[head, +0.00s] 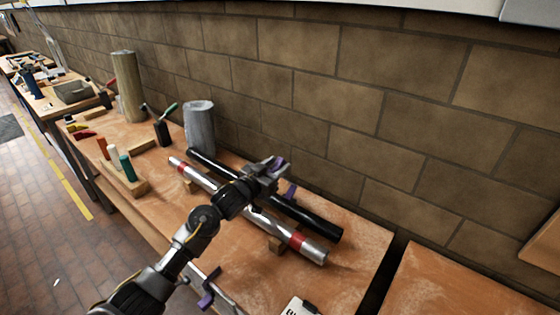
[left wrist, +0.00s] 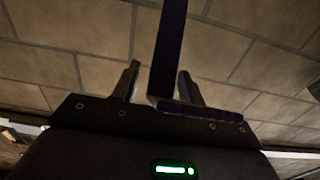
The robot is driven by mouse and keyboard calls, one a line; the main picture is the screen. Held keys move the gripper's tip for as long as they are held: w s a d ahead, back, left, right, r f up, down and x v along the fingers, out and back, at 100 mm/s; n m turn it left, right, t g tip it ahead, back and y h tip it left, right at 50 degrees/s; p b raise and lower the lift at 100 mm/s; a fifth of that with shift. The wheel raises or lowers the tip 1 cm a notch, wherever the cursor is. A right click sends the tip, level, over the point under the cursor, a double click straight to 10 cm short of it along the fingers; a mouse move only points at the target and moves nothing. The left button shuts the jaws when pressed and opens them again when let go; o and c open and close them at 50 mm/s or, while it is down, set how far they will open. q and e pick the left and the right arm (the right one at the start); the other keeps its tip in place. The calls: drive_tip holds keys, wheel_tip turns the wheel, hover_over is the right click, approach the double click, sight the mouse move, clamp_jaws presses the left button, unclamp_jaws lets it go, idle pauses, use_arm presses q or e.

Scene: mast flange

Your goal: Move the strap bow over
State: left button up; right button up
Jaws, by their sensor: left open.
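The purple strap bow (head: 279,165) shows in the head view at my left gripper, over the black tube (head: 300,217); part of it is hidden by the gripper. In the left wrist view, a dark purple bar of the bow (left wrist: 168,45) stands between the two fingers, and a flat purple foot lies at its lower end. My left gripper (head: 272,169) is open around the bar, with a gap beside the left finger (left wrist: 130,80). Contact with the right finger cannot be told. My right gripper is not in view.
A silver tube with red bands (head: 312,250) lies on wooden blocks beside the black tube. A grey cylinder (head: 199,127) and a tan cylinder (head: 127,87) stand near the brick wall. Another purple piece (head: 207,299) is at the bench's front edge. The bench's right end is mostly clear.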

use_arm(q)
drive_tip(key=shift+x, duration=1)
drive_tip(key=shift+s, duration=0.1)
clamp_jaws()
drive_tip(key=shift+f, duration=0.15)
